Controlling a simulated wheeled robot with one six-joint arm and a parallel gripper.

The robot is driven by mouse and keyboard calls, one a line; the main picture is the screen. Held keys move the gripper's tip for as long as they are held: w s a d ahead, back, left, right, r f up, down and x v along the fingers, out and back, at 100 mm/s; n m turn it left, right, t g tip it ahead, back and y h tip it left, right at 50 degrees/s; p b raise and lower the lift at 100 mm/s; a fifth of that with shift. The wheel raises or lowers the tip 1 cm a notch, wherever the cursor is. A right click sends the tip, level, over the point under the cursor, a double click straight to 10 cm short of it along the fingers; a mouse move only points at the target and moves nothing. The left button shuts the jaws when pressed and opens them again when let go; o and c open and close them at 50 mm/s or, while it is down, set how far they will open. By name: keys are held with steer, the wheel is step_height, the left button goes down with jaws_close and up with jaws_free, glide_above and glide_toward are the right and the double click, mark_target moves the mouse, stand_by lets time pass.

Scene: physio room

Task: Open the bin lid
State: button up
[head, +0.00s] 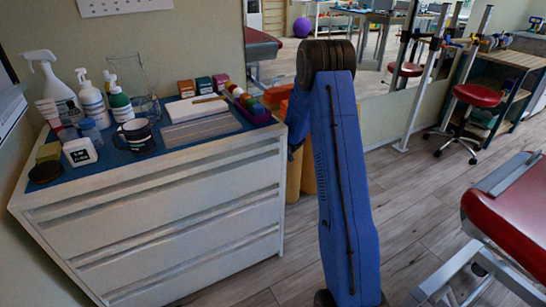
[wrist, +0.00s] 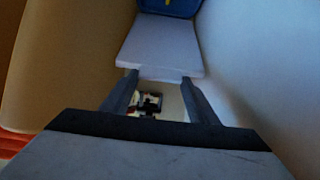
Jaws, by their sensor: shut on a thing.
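My gripper (wrist: 159,78) is in the wrist view, its two dark fingers at the near edge of a pale flat panel, which looks like the bin lid (wrist: 160,45). The fingers are shut on a short part of that edge, and the exact contact is hard to see. In the head view my blue arm hides my gripper. Yellow-orange bins (head: 293,175) stand behind the arm beside the white cabinet, mostly covered, and their lids cannot be made out there.
The white drawer cabinet (head: 165,215) stands left of the bins, with bottles, a mug (head: 136,136) and boxes on top. A red padded table (head: 510,215) is at the right. A red stool (head: 475,97) stands farther back. Wooden floor between is clear.

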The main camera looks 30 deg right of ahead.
steer(key=w+r, duration=0.4)
steer(key=w, duration=0.4)
steer(key=shift+w, duration=0.4)
steer(key=shift+w+a+r, duration=0.1)
steer(key=shift+w+r, duration=0.1)
steer(key=shift+w, duration=0.3)
steer(key=shift+w+a+r, duration=0.1)
steer(key=shift+w+r, duration=0.05)
steer(key=shift+w, duration=0.35)
steer(key=o, duration=1.5)
steer(key=shift+r, duration=0.1)
steer(key=shift+s, duration=0.15)
steer(key=v, duration=1.7)
steer(key=shift+s+d, duration=0.1)
steer(key=shift+s, duration=0.05)
